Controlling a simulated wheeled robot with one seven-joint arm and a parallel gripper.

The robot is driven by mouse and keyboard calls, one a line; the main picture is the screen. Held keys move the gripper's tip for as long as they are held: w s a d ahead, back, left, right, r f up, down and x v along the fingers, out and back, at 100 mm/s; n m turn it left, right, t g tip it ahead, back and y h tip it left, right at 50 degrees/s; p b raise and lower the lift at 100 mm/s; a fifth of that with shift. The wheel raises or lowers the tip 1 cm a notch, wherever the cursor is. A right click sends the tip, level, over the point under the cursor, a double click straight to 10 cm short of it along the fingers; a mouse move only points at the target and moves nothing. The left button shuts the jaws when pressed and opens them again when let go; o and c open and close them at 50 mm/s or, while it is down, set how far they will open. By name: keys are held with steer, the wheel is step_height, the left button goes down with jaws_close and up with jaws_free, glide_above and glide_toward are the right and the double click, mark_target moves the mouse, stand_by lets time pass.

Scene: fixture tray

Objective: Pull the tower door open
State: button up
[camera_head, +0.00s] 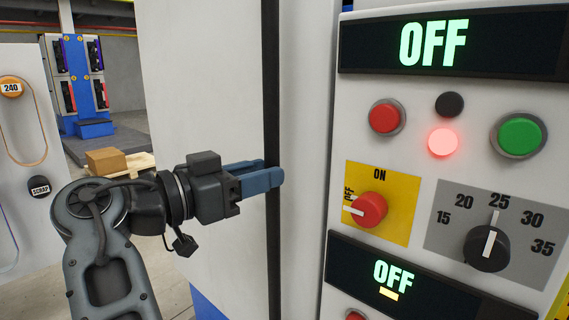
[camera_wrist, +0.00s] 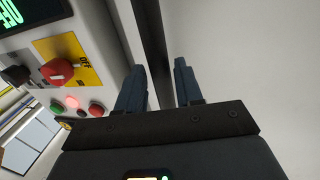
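The tower door appears as a tall white panel (camera_head: 200,85), and its flat white face also fills the right of the wrist view (camera_wrist: 250,60). A dark vertical strip (camera_head: 271,60) runs along its right edge, beside the control panel. My gripper (camera_head: 272,172) is at this strip, about midway up the view. In the wrist view my gripper (camera_wrist: 159,66) has its two blue-grey fingers apart, with the dark strip (camera_wrist: 151,35) running between them. I see nothing clamped in it. I cannot tell whether the fingertips touch the door or strip. The door looks closed.
The control panel (camera_head: 400,165) stands right of the strip, with a red knob (camera_head: 368,209), a black dial (camera_head: 487,248) and red and green buttons. A cardboard box (camera_head: 105,160) sits on a pallet behind my arm. A white cabinet (camera_head: 25,120) stands at left.

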steer(key=shift+p+x, duration=0.45)
steer(key=shift+x, duration=1.8)
jaws_close()
